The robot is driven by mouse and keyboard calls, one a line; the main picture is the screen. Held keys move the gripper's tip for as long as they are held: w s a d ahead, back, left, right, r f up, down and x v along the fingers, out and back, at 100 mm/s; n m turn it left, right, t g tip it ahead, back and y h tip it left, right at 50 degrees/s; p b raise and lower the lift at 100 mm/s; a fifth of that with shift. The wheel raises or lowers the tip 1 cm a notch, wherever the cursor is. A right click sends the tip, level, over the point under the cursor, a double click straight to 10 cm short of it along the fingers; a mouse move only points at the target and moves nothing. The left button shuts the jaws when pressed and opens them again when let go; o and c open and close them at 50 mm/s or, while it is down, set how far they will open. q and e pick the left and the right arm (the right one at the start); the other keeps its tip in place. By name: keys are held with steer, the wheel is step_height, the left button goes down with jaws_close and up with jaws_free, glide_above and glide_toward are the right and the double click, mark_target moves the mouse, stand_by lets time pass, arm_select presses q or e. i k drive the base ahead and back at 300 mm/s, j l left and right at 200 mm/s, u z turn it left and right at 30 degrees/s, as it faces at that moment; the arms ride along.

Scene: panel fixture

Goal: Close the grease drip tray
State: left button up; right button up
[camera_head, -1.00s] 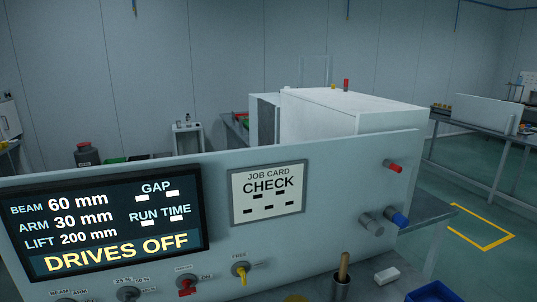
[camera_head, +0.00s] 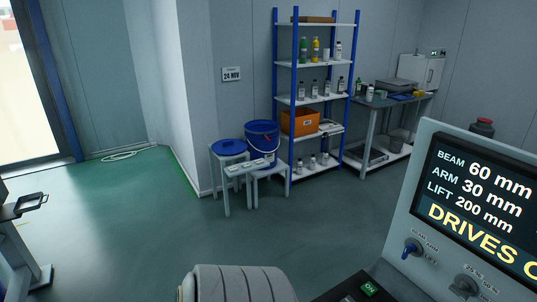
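I cannot make out the grease drip tray in this view. The grey control panel (camera_head: 404,236) stands at the right, cut off by the frame edge. Its screen (camera_head: 480,195) reads BEAM 60 mm, ARM 30 mm, LIFT 200 mm and part of DRIVES OFF. Neither of my grippers shows.
A grey ribbed rounded shape fills the bottom middle; I cannot tell what it is. A blue bucket (camera_head: 262,140), small stools, a shelf rack (camera_head: 317,108) and a workbench (camera_head: 372,118) stand along the wall. Green floor (camera_head: 120,230) is open at left.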

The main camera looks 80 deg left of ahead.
mark_target(29, 202)
steer(key=u, duration=4.1)
steer(key=i+l+u, duration=0.1)
steer(key=i, duration=0.3)
